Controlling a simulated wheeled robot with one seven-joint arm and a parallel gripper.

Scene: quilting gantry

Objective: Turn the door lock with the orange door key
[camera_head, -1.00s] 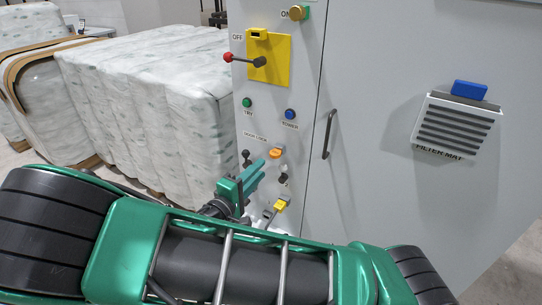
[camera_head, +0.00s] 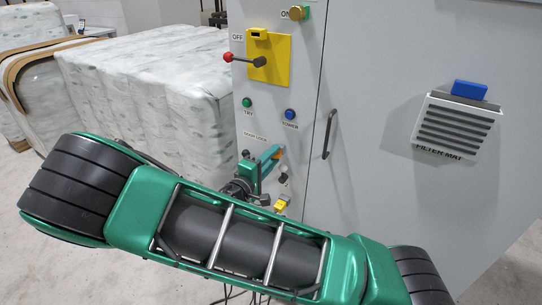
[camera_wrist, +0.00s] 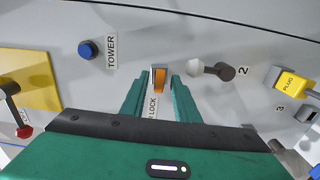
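The orange door key (camera_wrist: 160,78) sits in the door lock on the grey cabinet front. In the wrist view it lies between the tips of my gripper's two green fingers (camera_wrist: 161,86), which stand apart on either side of it. A narrow gap seems to show beside the key, so I see no firm grip. In the head view my gripper (camera_head: 267,163) is up against the lock area, and only a bit of the orange key (camera_head: 279,153) shows past a finger. The lock's body is mostly hidden, and its label is partly covered by the fingers.
Near the lock are a blue TOWER button (camera_wrist: 88,49), a dark knob (camera_wrist: 226,71) marked 2 and a yellow plug (camera_wrist: 290,80). A yellow switch plate (camera_head: 283,72) with a red-tipped lever is above. A door handle (camera_head: 330,134) stands out at right. Wrapped bales (camera_head: 150,95) stand at left.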

